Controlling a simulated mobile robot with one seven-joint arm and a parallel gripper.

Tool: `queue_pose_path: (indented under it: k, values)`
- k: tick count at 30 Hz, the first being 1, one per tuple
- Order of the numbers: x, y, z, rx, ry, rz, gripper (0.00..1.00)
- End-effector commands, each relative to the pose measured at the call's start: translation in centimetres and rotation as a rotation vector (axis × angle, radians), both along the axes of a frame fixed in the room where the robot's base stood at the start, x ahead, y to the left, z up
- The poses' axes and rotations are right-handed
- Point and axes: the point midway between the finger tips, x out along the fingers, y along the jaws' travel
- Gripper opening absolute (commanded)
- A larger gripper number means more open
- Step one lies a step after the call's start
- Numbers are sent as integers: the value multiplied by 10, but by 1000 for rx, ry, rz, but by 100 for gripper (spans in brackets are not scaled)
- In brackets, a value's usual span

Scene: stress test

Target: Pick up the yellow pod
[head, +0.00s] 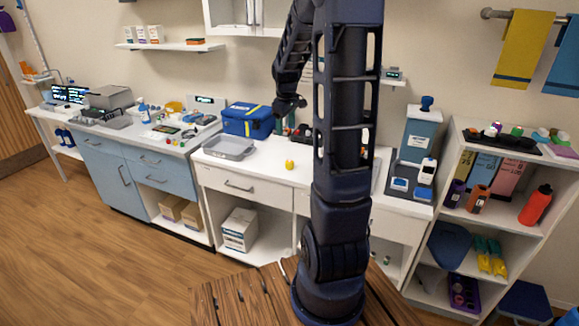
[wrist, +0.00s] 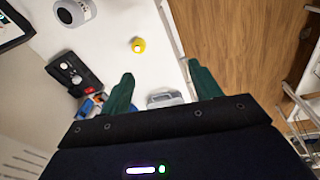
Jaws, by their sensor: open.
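The yellow pod (head: 289,164) is a small rounded thing standing on the white counter, left of my arm in the head view. In the wrist view the yellow pod (wrist: 138,45) is above and beyond the fingertips, on the bare white top near its edge. My gripper (wrist: 160,82) shows two dark green fingers spread apart with nothing between them. The fingers are apart from the pod.
A black case (wrist: 72,72) and a grey round item (wrist: 75,12) lie left in the wrist view. The white counter (head: 268,168) around the pod is clear.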

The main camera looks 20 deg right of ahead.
Motion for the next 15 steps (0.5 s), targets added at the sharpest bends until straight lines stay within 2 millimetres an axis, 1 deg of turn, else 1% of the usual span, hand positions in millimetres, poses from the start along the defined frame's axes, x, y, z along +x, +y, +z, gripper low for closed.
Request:
queue_pose_path:
  k: [1, 3, 9, 12, 15]
  values:
    - [11, -6, -12, 0, 15, 19, 63]
    - [25, -13, -27, -2, 31, 54, 63]
    - [61, -34, -73, 2, 76, 151, 63]
    - [75, -43, -94, 4, 93, 192, 63]
    - [84, -50, -111, 8, 106, 222, 63]
